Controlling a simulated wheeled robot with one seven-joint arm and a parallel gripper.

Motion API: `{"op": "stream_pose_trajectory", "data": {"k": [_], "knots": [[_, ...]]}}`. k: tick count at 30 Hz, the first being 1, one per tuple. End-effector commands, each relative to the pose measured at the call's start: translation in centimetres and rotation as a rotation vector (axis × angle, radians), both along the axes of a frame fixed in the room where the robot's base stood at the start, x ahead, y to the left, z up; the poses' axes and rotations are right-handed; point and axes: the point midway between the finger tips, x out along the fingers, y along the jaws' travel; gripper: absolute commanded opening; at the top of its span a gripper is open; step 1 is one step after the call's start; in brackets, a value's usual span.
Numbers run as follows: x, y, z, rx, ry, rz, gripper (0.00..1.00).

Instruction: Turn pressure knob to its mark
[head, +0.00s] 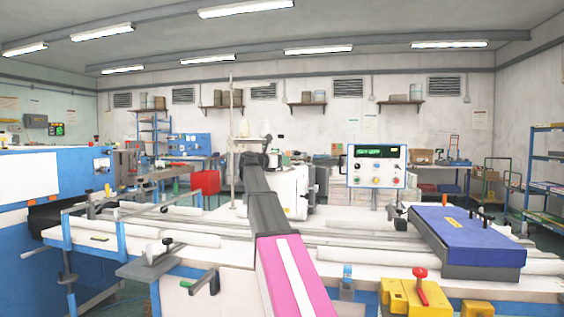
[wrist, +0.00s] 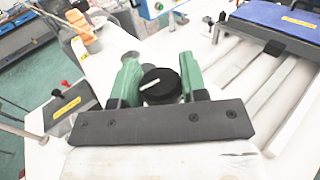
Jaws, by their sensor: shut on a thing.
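The black round knob (wrist: 159,85) with a white pointer line sits between the two green fingers of my gripper (wrist: 159,73) in the wrist view. The gripper is shut on it, one finger on each side. The white line runs at a slant, its right end a little higher. I cannot make out a mark around the knob. In the head view a white machine (head: 292,192) stands on the bench behind my arm; my arm hides the gripper and knob there.
A control panel (head: 376,166) with a lit display stands right of the machine. A blue-topped box (head: 467,236) lies on the bench at right, with long pale rails (head: 350,240) beside it. A yellow fixture with a red-topped lever (head: 405,297) is at the front.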

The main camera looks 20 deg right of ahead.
Motion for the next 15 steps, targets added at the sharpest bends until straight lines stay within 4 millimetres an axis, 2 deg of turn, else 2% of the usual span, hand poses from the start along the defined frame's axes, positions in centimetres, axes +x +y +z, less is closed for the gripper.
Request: {"op": "stream_pose_trajectory", "data": {"k": [9,10,12,15], "knots": [[-0.02,0.0,0.01,-0.001,-0.001,0.016,0.16],[-0.03,0.01,0.02,-0.001,-0.001,0.016,0.43],[-0.02,0.02,0.02,-0.001,-0.001,0.016,0.66],[-0.02,0.02,0.01,-0.001,-0.001,0.016,0.66]]}}
